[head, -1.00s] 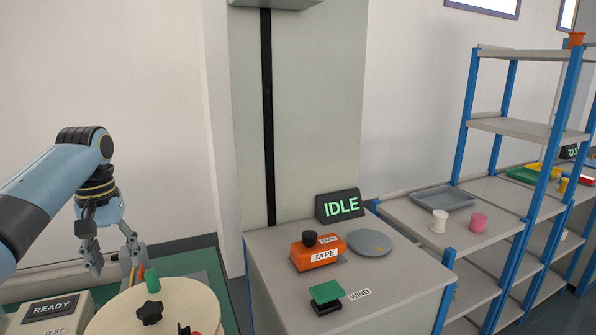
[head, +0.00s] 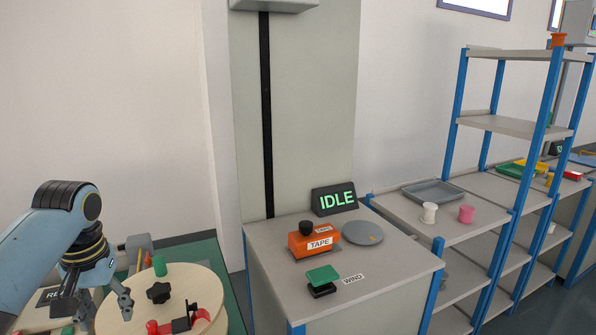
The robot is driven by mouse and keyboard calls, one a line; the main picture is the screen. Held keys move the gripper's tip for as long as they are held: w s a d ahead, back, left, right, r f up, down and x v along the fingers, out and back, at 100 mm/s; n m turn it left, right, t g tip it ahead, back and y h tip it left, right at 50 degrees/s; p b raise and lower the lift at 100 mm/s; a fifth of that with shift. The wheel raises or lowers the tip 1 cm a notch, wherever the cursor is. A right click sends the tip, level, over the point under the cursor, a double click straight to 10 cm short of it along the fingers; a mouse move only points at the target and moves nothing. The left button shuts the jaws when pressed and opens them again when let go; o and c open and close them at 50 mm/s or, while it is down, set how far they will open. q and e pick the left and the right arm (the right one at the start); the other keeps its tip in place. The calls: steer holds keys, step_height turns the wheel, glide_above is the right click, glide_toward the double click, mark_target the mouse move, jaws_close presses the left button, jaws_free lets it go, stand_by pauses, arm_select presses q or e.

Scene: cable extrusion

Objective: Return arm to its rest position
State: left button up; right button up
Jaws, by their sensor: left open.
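My left gripper (head: 105,309) shows at the lower left, with its arm coming in from the left edge. Its fingers are spread apart and I see nothing between them. I cannot tell if the fingers touch the disc. My right gripper is not in view.
Blue-post shelves (head: 515,126) stand at the right with a grey tray (head: 433,192) and spools.

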arm_select(q)
steer(key=s+d+f+m+t, duration=0.1)
steer(key=s+d+f+m, duration=0.15)
steer(key=s, duration=1.05)
steer(key=s+d+r+m+t, duration=0.1)
steer(key=s+d+r, duration=0.15)
steer(key=s, duration=0.45)
steer(key=s+d+r+t, duration=0.1)
steer(key=s+r, duration=0.2)
steer(key=s, duration=0.3)
step_height(320, 180, down, 35)
steer(key=s+a+g+b, duration=0.2)
steer(key=s+b, duration=0.1)
steer(key=b, duration=0.6)
steer(key=s+f+b, duration=0.3)
steer(key=s+f, duration=0.6)
steer(key=f, duration=0.2)
steer(key=s+a+f+g+b, duration=0.1)
steer(key=s+f+b, duration=0.3)
steer(key=s+f, duration=0.5)
step_height(320, 180, down, 3)
steer(key=shift+a+f, duration=0.15)
steer(key=shift+a, duration=0.05)
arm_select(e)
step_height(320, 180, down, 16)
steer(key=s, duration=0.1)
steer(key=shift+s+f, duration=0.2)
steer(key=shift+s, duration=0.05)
